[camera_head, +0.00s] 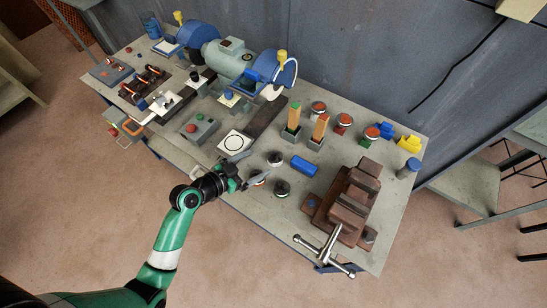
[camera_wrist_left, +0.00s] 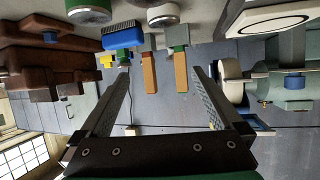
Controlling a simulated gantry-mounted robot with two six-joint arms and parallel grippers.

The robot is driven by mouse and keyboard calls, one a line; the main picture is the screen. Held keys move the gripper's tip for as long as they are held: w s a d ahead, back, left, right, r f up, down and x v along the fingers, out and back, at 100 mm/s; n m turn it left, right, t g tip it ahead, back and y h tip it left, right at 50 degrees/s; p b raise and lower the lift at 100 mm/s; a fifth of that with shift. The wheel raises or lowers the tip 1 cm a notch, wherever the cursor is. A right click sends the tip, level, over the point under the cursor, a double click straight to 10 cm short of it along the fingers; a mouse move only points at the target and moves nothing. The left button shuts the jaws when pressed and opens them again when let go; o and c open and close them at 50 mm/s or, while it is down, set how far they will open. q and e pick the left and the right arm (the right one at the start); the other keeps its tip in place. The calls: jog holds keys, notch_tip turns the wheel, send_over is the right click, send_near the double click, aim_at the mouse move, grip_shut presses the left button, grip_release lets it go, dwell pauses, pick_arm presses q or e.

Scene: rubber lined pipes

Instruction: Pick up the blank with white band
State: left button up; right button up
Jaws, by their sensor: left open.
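Two dark round blanks stand on the bench near my left gripper: a farther blank (camera_head: 274,159) and a nearer blank (camera_head: 282,189). Something round with an orange edge (camera_head: 260,182) is partly hidden by the fingers. I cannot tell clearly which of these carries the white band. My left gripper (camera_head: 256,178) is open and empty, low over the front edge of the bench, just left of the nearer blank. In the left wrist view its two fingers (camera_wrist_left: 162,100) are spread, with nothing between them. A round blank (camera_wrist_left: 90,10) is cut by the top edge there.
Two orange-and-green upright pieces (camera_head: 319,128) and several red-topped discs (camera_head: 343,120) stand behind. A bench grinder (camera_head: 230,58) fills the back left. A white plate (camera_head: 235,144) lies nearby.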

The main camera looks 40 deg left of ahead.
pick_arm(q)
jog(key=b, duration=0.2)
send_near(274, 158)
jog(key=shift+s+d+r+n, duration=0.25)
jog(key=shift+s+d, duration=0.1)
jog(key=shift+s, duration=0.2)
jog(key=shift+s+d+r+n, duration=0.2)
jog(key=shift+s+d, duration=0.1)
jog(key=shift+s, duration=0.25)
jog(key=shift+a+f, duration=0.1)
jog(key=shift+a, duration=0.1)
jog(key=shift+a+y, duration=0.2)
jog(key=shift+y, duration=0.1)
jog(key=shift+w, duration=0.2)
jog(key=b+x, duration=0.1)
jog(key=x, duration=0.5)
jog(key=b+x, duration=0.1)
jog(key=x, duration=0.4)
jog(key=shift+w, duration=0.1)
grip_shut()
pick_arm(e)
jog(key=shift+y, duration=0.3)
jog(key=f, duration=0.5)
jog(key=shift+w+d+f, duration=0.2)
jog(key=shift+d+f, duration=0.05)
jog(key=shift+d, duration=0.05)
